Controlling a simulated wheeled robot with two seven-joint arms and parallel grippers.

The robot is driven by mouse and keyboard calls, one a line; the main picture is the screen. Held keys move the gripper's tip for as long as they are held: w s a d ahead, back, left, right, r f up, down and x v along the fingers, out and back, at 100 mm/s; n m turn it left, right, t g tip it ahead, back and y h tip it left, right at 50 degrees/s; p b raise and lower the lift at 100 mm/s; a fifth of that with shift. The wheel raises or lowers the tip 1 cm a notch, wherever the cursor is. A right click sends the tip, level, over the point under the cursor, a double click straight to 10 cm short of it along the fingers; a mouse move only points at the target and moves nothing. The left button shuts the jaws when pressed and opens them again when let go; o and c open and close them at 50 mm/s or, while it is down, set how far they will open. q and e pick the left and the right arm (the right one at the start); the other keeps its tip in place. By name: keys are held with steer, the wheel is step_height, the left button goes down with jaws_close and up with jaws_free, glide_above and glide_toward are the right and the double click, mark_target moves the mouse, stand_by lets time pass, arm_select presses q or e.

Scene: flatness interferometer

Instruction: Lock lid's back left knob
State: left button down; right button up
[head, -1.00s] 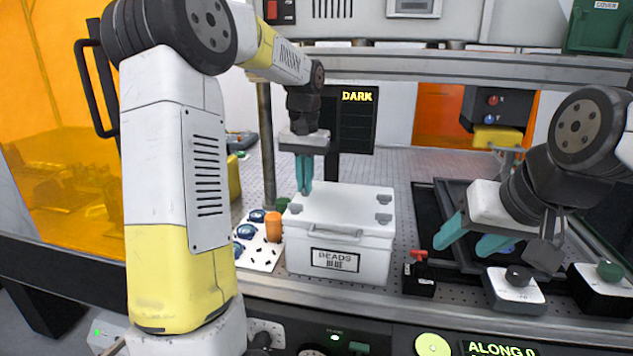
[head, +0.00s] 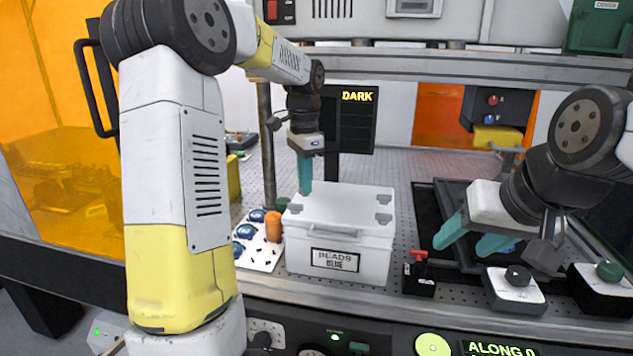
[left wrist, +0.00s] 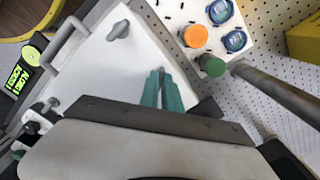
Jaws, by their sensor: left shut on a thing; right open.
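The white box's lid (head: 345,198) is down on the box labelled "BEADS BLUE". Its front left knob (head: 296,208), back right knob (head: 384,199) and front right knob (head: 383,217) show in the head view. My left gripper (head: 305,188) points straight down at the lid's back left corner, shut on the back left knob, which its fingers hide. In the left wrist view the teal fingers (left wrist: 161,78) meet at the lid (left wrist: 105,65), with the front left knob (left wrist: 118,30) clear of them. My right gripper (head: 465,238) is open and empty, right of the box.
A white board (head: 262,255) with blue, orange and green pieces lies left of the box. A dark upright post (head: 268,150) stands close behind my left gripper. A red-handled black block (head: 419,275) and a black tray (head: 425,215) are at the right.

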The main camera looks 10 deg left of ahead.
arm_select(q)
steer(key=m, duration=0.7)
steer(key=shift+r, duration=0.1)
stand_by(0.5)
steer(key=c, duration=1.6)
jaws_free()
steer(key=shift+o, duration=0.2)
step_height(320, 180, up, 7)
steer(key=shift+r, duration=0.35)
